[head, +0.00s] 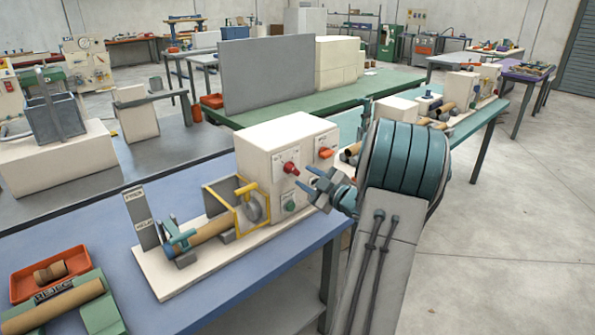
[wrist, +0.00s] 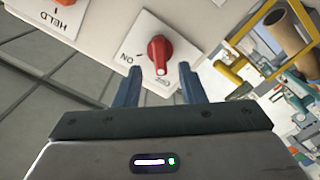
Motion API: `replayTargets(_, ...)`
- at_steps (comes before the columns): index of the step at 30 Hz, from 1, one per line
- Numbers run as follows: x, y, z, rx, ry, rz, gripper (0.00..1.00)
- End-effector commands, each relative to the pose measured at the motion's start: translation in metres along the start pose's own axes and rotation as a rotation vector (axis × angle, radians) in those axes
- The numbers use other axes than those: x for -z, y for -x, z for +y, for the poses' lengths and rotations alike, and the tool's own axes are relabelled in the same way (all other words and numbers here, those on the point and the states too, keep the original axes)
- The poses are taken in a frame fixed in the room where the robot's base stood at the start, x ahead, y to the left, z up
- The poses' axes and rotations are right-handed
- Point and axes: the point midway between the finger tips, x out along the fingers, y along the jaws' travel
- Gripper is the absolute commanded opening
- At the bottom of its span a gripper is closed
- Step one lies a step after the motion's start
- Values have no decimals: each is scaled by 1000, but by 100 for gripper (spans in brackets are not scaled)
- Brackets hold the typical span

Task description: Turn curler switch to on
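The curler switch is a red rotary knob (head: 290,168) on a white label plate on the front of the cream control box (head: 262,148).
An orange switch (head: 326,153) marked "HELD" in the wrist view and a green button (head: 290,206) are on the same box. A yellow guard frame (head: 238,208) and a brown tube (head: 203,238) stand left of it. The blue table (head: 95,235) lies below.

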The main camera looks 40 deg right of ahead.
Motion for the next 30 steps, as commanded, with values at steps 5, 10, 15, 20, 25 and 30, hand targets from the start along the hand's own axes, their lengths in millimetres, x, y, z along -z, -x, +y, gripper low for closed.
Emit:
replayTargets(5, 1, -30, 0, 1, -1, 1, 36)
replayTargets(10, 0, -44, 0, 0, 0, 0, 36)
replayTargets(15, 0, -47, 0, -1, 0, -1, 36)
replayTargets(20, 0, -47, 0, -1, 0, -1, 36)
replayTargets(25, 0, -47, 0, 0, 0, -1, 0)
replayTargets(30, 0, -47, 0, 0, -3, -1, 0)
